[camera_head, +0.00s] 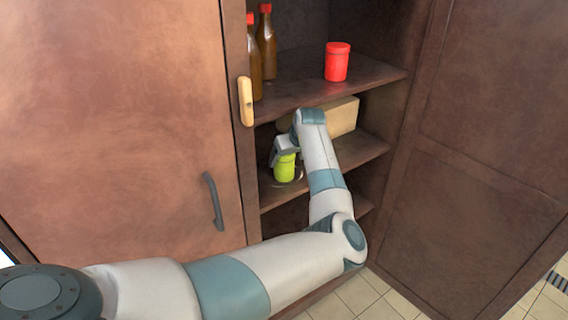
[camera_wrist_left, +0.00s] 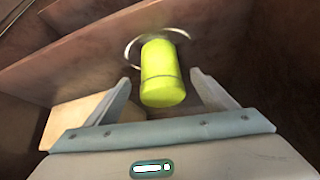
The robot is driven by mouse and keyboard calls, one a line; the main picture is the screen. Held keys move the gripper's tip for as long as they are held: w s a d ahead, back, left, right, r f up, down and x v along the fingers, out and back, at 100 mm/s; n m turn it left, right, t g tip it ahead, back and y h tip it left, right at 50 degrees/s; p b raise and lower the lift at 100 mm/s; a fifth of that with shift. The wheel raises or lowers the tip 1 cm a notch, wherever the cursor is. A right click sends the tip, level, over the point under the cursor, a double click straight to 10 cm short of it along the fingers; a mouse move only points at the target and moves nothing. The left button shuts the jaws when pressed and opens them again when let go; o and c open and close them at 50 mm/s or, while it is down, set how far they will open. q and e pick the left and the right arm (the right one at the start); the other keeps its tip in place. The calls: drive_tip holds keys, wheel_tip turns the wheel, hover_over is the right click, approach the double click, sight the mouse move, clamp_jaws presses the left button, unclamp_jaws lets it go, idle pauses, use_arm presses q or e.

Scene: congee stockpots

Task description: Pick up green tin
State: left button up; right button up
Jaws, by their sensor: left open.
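The green tin (camera_head: 285,168) is a small yellow-green cylinder on the middle shelf of the open cabinet. In the left wrist view the tin (camera_wrist_left: 162,74) lies between the two spread fingers of my left gripper (camera_wrist_left: 165,88), with gaps on both sides. A pale ring shows around the tin's far end. In the head view my left gripper (camera_head: 285,153) is at the tin's top and partly covers it. The left gripper is open and holds nothing. My right gripper is in neither view.
A red tin (camera_head: 337,63) and brown bottles (camera_head: 267,45) with red caps stand on the shelf above (camera_head: 290,92). A tan box (camera_head: 343,118) is behind my left arm. The cabinet's side wall and open door (camera_head: 480,130) bound the right.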

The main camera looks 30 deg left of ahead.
use_arm(q)
drive_tip(key=shift+w+a+f+p, duration=0.2)
drive_tip(key=shift+a+f+p, duration=0.1)
drive_tip(key=shift+p, duration=0.2)
drive_tip(key=p+x, duration=0.1)
drive_tip(key=x, duration=0.2)
drive_tip(key=shift+w+a+f+p, duration=0.1)
drive_tip(key=shift+a+f+p, duration=0.05)
drive_tip(key=shift+a+p, duration=0.2)
drive_tip(key=shift+w+a+f, duration=0.1)
drive_tip(key=shift+w+f, duration=0.05)
drive_tip(key=shift+f, duration=0.2)
drive_tip(key=c, duration=1.4)
